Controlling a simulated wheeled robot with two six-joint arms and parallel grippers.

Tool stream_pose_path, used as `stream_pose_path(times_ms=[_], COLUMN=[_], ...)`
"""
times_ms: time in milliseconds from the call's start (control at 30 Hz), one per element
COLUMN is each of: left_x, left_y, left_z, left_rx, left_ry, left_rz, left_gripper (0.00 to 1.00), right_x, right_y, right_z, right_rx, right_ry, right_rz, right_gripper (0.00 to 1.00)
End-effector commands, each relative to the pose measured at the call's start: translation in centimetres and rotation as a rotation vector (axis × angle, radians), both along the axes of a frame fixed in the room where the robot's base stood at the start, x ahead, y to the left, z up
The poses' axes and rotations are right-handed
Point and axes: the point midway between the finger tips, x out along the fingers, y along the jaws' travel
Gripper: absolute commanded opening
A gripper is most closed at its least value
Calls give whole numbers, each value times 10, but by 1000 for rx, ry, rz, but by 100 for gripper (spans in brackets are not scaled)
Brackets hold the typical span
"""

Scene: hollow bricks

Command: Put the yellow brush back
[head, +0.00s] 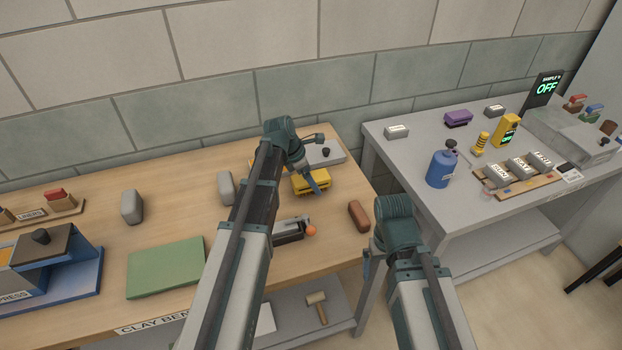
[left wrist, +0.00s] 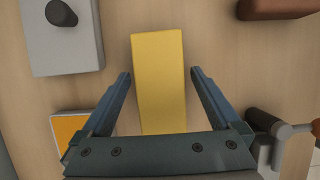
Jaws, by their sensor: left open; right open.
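The yellow brush (head: 300,186) lies on the wooden bench near its right end, partly hidden by my left gripper (head: 316,178) in the head view. In the left wrist view the brush (left wrist: 159,95) is a plain yellow block between the two open fingers of my left gripper (left wrist: 160,74). A gap shows on each side of it, so the fingers are not closed on it. My right gripper (head: 372,265) is low beside the bench's right end, away from the brush; it is open and holds nothing that I can see.
A grey plate with a dark knob (head: 326,152) is behind the brush. A brown brick (head: 359,215) and a dark tool with an orange end (head: 290,231) lie nearby. A green board (head: 166,267) lies left. A grey table (head: 400,155) stands right, across a gap.

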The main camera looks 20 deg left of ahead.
Motion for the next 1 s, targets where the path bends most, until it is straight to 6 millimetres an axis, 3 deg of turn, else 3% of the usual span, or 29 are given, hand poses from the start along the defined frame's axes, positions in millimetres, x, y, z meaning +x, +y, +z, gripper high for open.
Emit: stream_pose_path(times_ms=[267,700,1000], left_x=[-6,-21,-26], left_y=[8,30,38], left_z=[30,96,112], left_rx=[0,0,0], left_ry=[0,0,0], left_rz=[1,1,0], left_gripper=[97,97,97], right_x=[0,0,0], right_y=[0,0,0], right_z=[30,96,112], right_rx=[0,0,0], right_ry=[0,0,0], right_rz=[0,0,1], right_gripper=[100,100,100])
